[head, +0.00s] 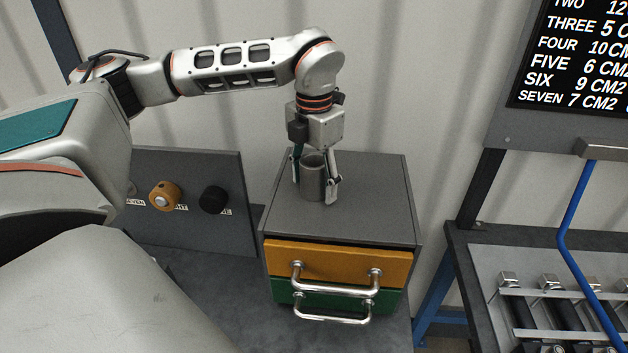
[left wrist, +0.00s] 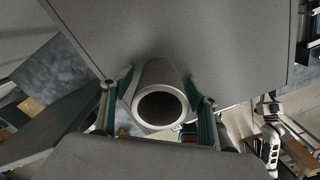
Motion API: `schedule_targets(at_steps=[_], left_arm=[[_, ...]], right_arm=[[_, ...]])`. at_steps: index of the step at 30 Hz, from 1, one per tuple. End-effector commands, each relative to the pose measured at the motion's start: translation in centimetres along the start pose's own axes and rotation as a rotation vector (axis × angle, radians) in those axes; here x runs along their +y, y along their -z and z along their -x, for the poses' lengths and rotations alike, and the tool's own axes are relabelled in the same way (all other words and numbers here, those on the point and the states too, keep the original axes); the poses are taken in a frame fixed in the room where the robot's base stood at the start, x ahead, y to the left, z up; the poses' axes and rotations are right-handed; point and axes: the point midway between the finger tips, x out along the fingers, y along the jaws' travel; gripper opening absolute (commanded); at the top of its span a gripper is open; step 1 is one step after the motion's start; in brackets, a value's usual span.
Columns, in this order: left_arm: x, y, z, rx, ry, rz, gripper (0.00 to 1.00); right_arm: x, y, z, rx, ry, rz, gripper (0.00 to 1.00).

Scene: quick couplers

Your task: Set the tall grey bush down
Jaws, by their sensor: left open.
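The tall grey bush (head: 312,178) is a hollow cylinder standing upright on top of the grey drawer cabinet (head: 375,195). In the left wrist view the bush (left wrist: 160,80) shows its round open bore. My left gripper (head: 316,192) points straight down with one finger on each side of the bush. It is open, and its fingers (left wrist: 160,105) also flank the bush in the left wrist view. Whether a finger touches the bush is hard to tell.
The cabinet has an orange drawer (head: 340,262) and a green drawer (head: 335,300) with metal handles. A grey panel (head: 150,225) with an orange knob (head: 165,196) and a black knob (head: 213,200) stands left. A rack with a blue tube (head: 575,230) stands right. The cabinet top around the bush is clear.

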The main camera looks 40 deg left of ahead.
Motion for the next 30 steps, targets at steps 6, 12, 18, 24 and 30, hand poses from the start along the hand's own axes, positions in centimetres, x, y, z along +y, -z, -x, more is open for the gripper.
schedule_targets(at_steps=[6, 12, 18, 24, 30], left_arm=[[0.0, -0.1, 0.9, -0.004, 0.0, 0.0, 0.59], [0.0, -0.1, 4.5, -0.006, -0.001, 0.001, 0.59], [0.0, -0.1, 8.6, -0.005, -0.001, 0.001, 0.59], [0.0, -0.1, 11.4, -0.003, -0.001, 0.0, 0.59], [0.0, 0.0, 12.3, -0.001, 0.0, -0.001, 0.59]], right_arm=[[0.1, 0.0, 0.0, 0.0, -0.001, 0.001, 0.0], [0.2, -0.1, -0.1, 0.002, -0.001, 0.006, 0.0], [0.3, 0.0, -0.1, 0.005, 0.001, 0.013, 0.0], [0.2, 0.1, 0.0, 0.007, 0.002, 0.012, 0.0], [0.1, 0.2, 0.0, 0.007, 0.002, 0.009, 0.0]])
